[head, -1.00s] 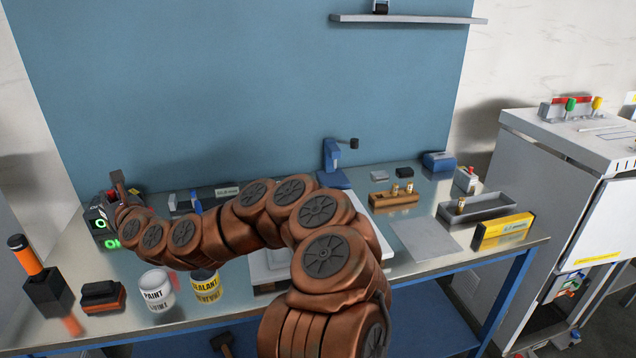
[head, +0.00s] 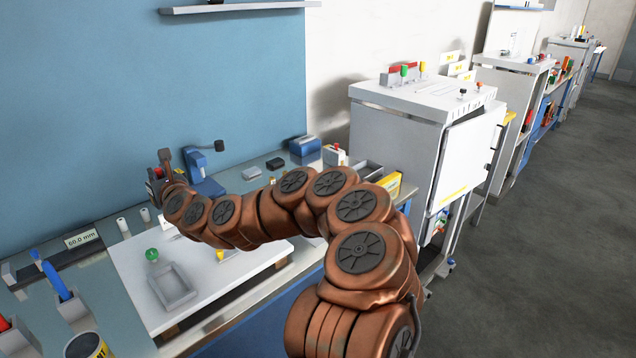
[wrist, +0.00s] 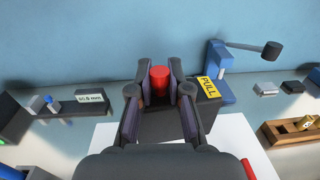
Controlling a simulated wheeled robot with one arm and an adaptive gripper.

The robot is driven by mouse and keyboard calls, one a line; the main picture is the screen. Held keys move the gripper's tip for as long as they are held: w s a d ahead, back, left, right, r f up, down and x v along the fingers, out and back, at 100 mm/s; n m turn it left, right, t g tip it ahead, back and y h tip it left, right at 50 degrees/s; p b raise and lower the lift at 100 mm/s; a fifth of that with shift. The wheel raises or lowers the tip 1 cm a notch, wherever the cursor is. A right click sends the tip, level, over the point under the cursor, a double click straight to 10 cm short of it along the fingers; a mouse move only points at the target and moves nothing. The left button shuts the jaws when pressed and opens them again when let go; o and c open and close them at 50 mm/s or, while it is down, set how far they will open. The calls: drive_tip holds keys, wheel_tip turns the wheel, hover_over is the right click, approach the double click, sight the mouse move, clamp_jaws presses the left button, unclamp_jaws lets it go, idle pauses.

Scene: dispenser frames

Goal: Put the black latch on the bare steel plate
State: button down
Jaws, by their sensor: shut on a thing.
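My gripper (head: 165,160) is at the far end of my arm, above the back of the bench. In the wrist view its fingers (wrist: 160,92) are shut on a dark block with a red knob and a yellow PULL label, which I take to be the black latch (wrist: 172,122). The latch is held up off the bench. In the head view it is small and partly hidden by my gripper. I cannot make out the bare steel plate now; my arm covers the bench to the right.
A blue clamp-like stand (head: 203,175) with a black-ended arm is close by the gripper. A white board (head: 125,262) carries a grey tray (head: 173,287). Small grey (head: 251,173) and black (head: 275,164) blocks lie behind my arm. A white cabinet (head: 400,150) stands at right.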

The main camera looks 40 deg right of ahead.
drive_tip(key=s+d+f+m+g+h+b, duration=0.1)
drive_tip(key=s+d+f+m+h+b, duration=0.3)
drive_tip(key=d, duration=0.8)
drive_tip(key=s+d+f+g+h+b, duration=0.1)
drive_tip(key=s+d+f+h+b, duration=0.1)
drive_tip(key=s+d+b, duration=0.75)
drive_tip(key=s+d+f+m+g+h+b, duration=0.1)
drive_tip(key=s+d+f+m+h, duration=0.15)
drive_tip(key=d, duration=1.25)
drive_tip(key=shift+n, duration=0.45)
drive_tip(key=shift+s+a+f+b, duration=0.15)
drive_tip(key=shift+f+b, duration=0.8)
drive_tip(key=shift+f, duration=0.85)
drive_tip(key=shift+a+f+b, duration=0.1)
drive_tip(key=shift+f+b, duration=0.85)
drive_tip(key=shift+f, duration=0.85)
drive_tip(key=shift+f+b, duration=0.6)
drive_tip(key=shift+b, duration=0.05)
drive_tip(key=c, duration=1)
unclamp_jaws()
drive_tip(key=shift+s, duration=0.1)
